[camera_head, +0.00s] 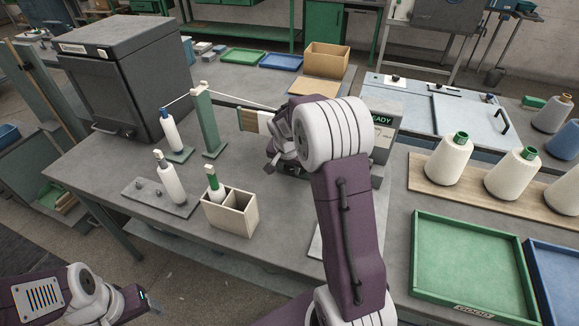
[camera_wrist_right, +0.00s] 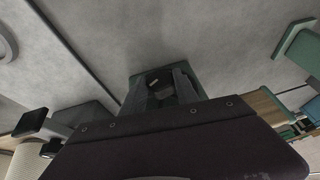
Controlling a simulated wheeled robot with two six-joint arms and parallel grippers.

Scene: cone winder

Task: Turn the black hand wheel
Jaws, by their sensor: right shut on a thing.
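My right arm reaches over the grey bench to the cone winder (camera_head: 385,145), whose screen shows "READY". The arm hides much of the winder and the black hand wheel in the head view. In the right wrist view my right gripper (camera_wrist_right: 164,85) is shut on a small dark piece (camera_wrist_right: 159,80), in front of a green-grey block. This piece seems to be part of the black hand wheel, but the whole wheel does not show. My left gripper (camera_head: 142,300) is low at the left, away from the bench, and its jaw opening is unclear.
A green thread stand (camera_head: 206,125) and a white bobbin (camera_head: 170,130) stand left of the winder. A wooden box (camera_head: 230,217) and a grey peg plate (camera_head: 150,196) are nearer. White cones (camera_head: 449,160) and a green tray (camera_head: 468,265) lie right of my arm.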

